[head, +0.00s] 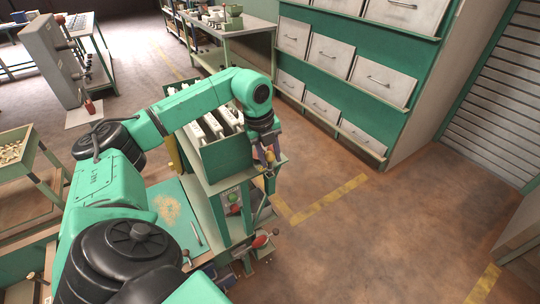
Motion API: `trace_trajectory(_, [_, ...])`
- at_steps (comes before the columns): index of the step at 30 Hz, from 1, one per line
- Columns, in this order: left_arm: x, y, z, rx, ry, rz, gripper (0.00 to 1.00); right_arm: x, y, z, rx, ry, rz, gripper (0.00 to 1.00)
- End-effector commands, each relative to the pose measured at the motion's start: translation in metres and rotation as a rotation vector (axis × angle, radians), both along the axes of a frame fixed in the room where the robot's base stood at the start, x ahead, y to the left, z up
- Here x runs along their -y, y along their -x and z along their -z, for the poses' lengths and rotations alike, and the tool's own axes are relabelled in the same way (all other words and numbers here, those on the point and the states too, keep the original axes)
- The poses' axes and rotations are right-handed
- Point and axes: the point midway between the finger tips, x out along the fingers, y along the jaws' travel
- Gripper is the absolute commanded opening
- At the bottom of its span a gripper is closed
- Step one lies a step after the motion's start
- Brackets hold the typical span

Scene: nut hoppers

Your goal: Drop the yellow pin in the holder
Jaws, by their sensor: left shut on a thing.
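My left gripper (268,158) points down at the right side of a green hopper box, at the end of my left arm. It is shut on a small yellow thing, which looks like the yellow pin (270,156); it is small and partly hidden by the fingers. Just below and around the fingertips is a small dark holder (260,168) fixed beside the hopper. I cannot tell whether the pin touches it or is inside it. My right gripper is not in view.
The green hopper box (226,158) with white dividers stands on a bench frame, left of the gripper. A green work mat (172,215) lies nearer. A tray of nuts (12,152) stands at far left. Drawer cabinets (350,75) stand behind. The floor at right is clear.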

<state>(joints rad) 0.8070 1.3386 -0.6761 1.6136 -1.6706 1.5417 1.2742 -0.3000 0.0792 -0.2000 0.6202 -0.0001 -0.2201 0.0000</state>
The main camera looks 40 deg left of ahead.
Motion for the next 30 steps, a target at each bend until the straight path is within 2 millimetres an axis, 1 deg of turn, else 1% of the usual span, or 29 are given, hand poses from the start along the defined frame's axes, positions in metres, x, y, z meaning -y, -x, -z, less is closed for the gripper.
trace_trajectory(1, [0.0, 0.0, 0.004, 0.0, 0.0, 0.0, 0.0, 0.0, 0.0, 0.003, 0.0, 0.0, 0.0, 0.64])
trace_trajectory(12, [0.0, 0.0, 0.018, 0.0, 0.0, 0.0, 0.0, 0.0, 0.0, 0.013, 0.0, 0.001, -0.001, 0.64])
trace_trajectory(20, [0.0, 0.0, 0.017, 0.0, 0.0, 0.0, 0.0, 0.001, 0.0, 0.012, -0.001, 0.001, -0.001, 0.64])
trace_trajectory(21, [0.0, 0.0, 0.017, 0.0, 0.0, 0.0, 0.54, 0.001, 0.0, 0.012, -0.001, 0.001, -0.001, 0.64])
trace_trajectory(22, [0.0, 0.0, 0.017, 0.0, 0.0, 0.0, 0.65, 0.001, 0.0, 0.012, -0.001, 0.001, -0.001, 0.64])
trace_trajectory(23, [0.0, 0.0, 0.017, 0.0, 0.0, 0.0, 0.73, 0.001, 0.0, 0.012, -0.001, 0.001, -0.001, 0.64])
trace_trajectory(30, [0.0, 0.0, 0.018, -0.001, 0.0, 0.0, 0.73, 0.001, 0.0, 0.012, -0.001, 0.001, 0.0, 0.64])
